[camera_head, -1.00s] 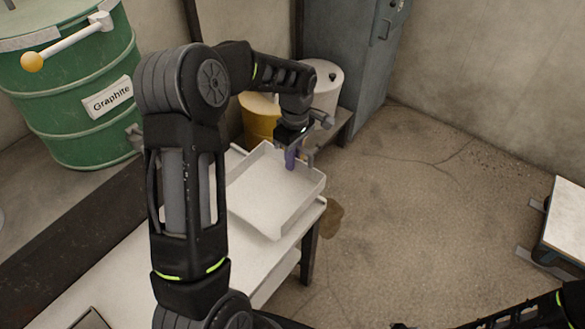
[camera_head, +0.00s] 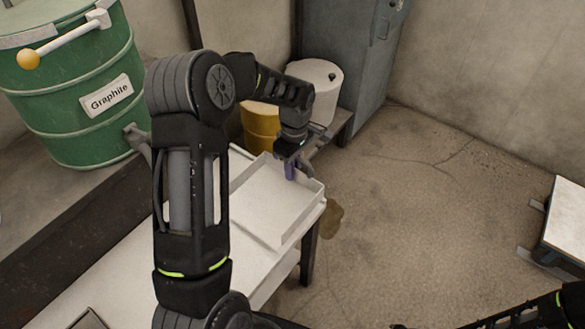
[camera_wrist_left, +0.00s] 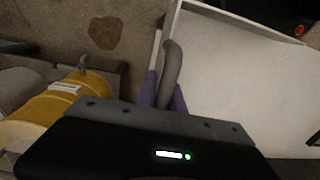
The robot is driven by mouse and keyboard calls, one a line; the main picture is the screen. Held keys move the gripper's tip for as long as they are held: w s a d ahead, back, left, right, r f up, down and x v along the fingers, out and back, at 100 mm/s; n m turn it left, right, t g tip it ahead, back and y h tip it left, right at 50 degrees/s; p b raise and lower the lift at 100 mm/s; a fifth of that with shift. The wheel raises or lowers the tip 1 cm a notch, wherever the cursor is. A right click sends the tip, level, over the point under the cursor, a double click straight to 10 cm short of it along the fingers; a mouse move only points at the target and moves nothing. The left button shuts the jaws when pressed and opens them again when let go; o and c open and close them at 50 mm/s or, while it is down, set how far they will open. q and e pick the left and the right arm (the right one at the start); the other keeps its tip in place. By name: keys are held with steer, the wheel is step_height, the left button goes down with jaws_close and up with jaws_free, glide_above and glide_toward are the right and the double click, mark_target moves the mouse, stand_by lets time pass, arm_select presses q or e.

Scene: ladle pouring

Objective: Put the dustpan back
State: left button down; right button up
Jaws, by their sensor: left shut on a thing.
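The dustpan (camera_head: 268,208) is a white, shallow, tray-like pan with low walls at the right end of the white table. In the head view it lies nearly level, at or just above the tabletop; I cannot tell if it touches. My right gripper is out of view; only part of my right arm shows at the bottom right.
The white table (camera_head: 110,278) has bare room left of the pan. A green drum labelled Graphite (camera_head: 75,85) stands at the left. A yellow drum (camera_head: 260,122) and a white drum (camera_head: 322,90) stand behind the gripper, near a grey cabinet (camera_head: 362,55). Another table (camera_head: 568,225) is far right.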

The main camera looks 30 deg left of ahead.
arm_select(q)
steer(key=c, duration=1.5)
jaws_free()
steer(key=shift+o, duration=0.2)
steer(key=shift+r, duration=0.15)
steer(key=shift+r+p, duration=0.25)
steer(key=shift+p, duration=0.15)
steer(key=r, duration=1.2)
steer(key=shift+w+p, duration=0.35)
steer(key=shift+p, duration=0.05)
